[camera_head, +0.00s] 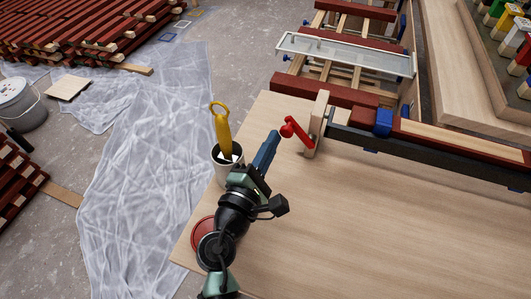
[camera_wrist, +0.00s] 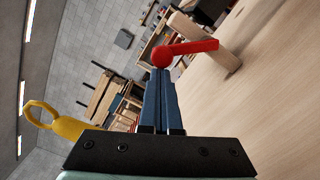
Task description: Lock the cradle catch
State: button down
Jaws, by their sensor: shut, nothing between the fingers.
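The cradle catch is a red lever with a round knob (camera_head: 288,130) at its left end, fixed by a wooden upright (camera_head: 317,123) at the near end of the cradle. The lever slants down to the right from its knob. In the wrist view the red lever (camera_wrist: 192,50) shows just beyond my fingertips, with the wooden upright (camera_wrist: 205,42) behind it. My gripper (camera_head: 273,136) has blue fingers, closed together and empty. Its tips are just left of the knob; I cannot tell whether they touch it. In the wrist view my gripper (camera_wrist: 161,72) points toward the knob.
A metal pot (camera_head: 226,172) with a yellow-handled tool (camera_head: 222,130) stands left of my gripper. The wooden table (camera_head: 370,225) is clear at right. A dark rail with a blue block (camera_head: 383,122) runs right from the upright. A clear tray (camera_head: 345,52) lies behind.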

jog(key=shift+s+d+r+m, duration=0.25)
jog(key=shift+d+r+m, duration=0.4)
jog(key=shift+m, duration=0.65)
jog(key=shift+s+d+r+m, duration=0.2)
jog(key=shift+d+r+m, duration=0.4)
jog(key=shift+m, duration=0.7)
jog(key=shift+s+d+r+m, duration=0.25)
jog(key=shift+d+r+m, duration=0.15)
jog(key=shift+d+m, duration=0.7)
jog(key=shift+a+m, duration=0.2)
jog(key=shift+m, duration=0.1)
jog(key=b+v, duration=0.1)
jog(key=v, duration=1.2)
jog(key=shift+r, duration=0.35)
jog(key=shift+w, duration=0.1)
